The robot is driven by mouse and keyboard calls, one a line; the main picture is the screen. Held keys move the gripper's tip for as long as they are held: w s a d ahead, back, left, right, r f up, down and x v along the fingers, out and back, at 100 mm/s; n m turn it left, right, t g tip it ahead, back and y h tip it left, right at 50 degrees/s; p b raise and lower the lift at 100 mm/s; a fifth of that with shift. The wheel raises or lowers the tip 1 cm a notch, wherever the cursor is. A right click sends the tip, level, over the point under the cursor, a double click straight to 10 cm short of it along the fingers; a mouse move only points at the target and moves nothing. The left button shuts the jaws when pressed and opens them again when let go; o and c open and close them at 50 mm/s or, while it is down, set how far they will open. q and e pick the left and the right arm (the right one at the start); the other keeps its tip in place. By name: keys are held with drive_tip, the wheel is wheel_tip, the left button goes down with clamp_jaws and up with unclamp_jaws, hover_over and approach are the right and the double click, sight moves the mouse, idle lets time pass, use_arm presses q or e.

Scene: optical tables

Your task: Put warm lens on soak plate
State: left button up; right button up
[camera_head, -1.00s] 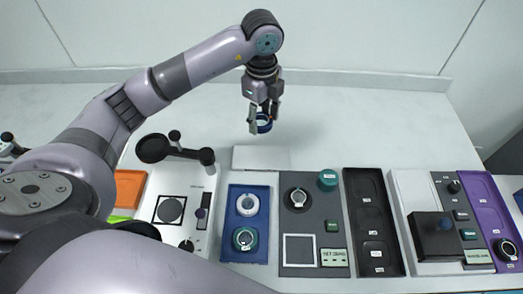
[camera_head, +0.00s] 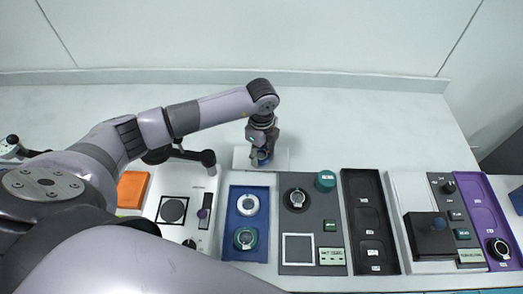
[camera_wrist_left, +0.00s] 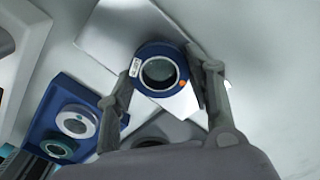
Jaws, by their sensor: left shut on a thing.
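My left gripper (camera_head: 262,154) is shut on a blue ring-shaped lens (camera_head: 263,160), with one finger on each side of the ring. In the left wrist view the lens (camera_wrist_left: 159,72) shows a dark glass centre, a white label and an orange dot. The soak plate, a plain white flat plate (camera_head: 241,158), lies behind the blue tray. The lens is over this plate in the head view, and the plate (camera_wrist_left: 110,32) also shows behind the lens in the wrist view. I cannot tell whether lens and plate touch. My right gripper is not in view.
A blue tray (camera_head: 265,220) holds a white-ringed lens (camera_head: 248,204) and a teal-ringed lens (camera_head: 245,238). Right of it are a grey panel (camera_head: 312,225) with a knob, a black tray (camera_head: 370,222) and a purple tray (camera_head: 486,212). The table behind the plate is clear.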

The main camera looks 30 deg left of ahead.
sight(262, 154)
use_arm(q)
drive_tip(key=o, duration=0.7)
drive_tip(key=shift+f, duration=0.15)
drive_tip(key=o, duration=0.5)
drive_tip(key=shift+c, duration=0.2)
drive_tip(key=shift+r, duration=0.7)
wheel_tip(262, 154, up, 11)
drive_tip(key=b, duration=0.2)
